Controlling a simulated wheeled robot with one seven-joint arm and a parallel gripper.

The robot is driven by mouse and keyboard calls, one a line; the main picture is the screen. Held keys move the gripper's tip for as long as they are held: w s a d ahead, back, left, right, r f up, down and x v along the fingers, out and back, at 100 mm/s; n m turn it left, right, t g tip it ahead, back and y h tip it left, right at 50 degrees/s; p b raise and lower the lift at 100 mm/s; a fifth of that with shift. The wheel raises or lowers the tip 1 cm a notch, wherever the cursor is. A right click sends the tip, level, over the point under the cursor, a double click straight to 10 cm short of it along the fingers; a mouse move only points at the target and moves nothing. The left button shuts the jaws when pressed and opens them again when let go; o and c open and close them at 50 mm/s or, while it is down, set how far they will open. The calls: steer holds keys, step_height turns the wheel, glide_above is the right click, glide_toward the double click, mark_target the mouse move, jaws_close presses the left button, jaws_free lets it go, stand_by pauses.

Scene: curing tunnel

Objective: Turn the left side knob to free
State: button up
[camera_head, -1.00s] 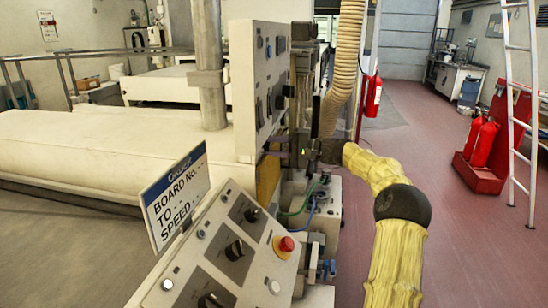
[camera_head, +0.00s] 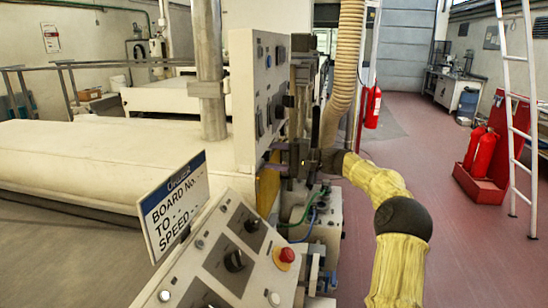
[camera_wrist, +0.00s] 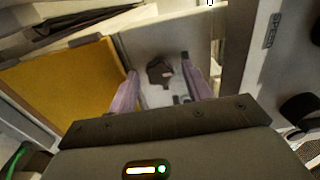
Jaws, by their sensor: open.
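A dark knob (camera_wrist: 161,70) sits on a pale panel (camera_wrist: 200,40) in the wrist view. It shows between and beyond the two purple fingers of my gripper (camera_wrist: 158,66). The fingers are apart with nothing held. I cannot tell how far the fingertips are from the knob or what setting it points to. In the head view my gripper (camera_head: 267,157) reaches leftward under the upright control panel (camera_head: 243,100). The knob at the fingertips is hidden there.
A yellow panel (camera_wrist: 65,85) is left of the fingers in the wrist view. A sloped console (camera_head: 205,240) with black knobs and a red button (camera_head: 287,255) stands below my gripper. A ribbed hose (camera_head: 343,80) hangs behind it.

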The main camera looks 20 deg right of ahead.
steer(key=shift+d, duration=0.1)
steer(key=v, duration=1.7)
steer(key=shift+b, duration=0.4)
steer(key=shift+s+d, duration=0.1)
steer(key=shift+s, duration=0.05)
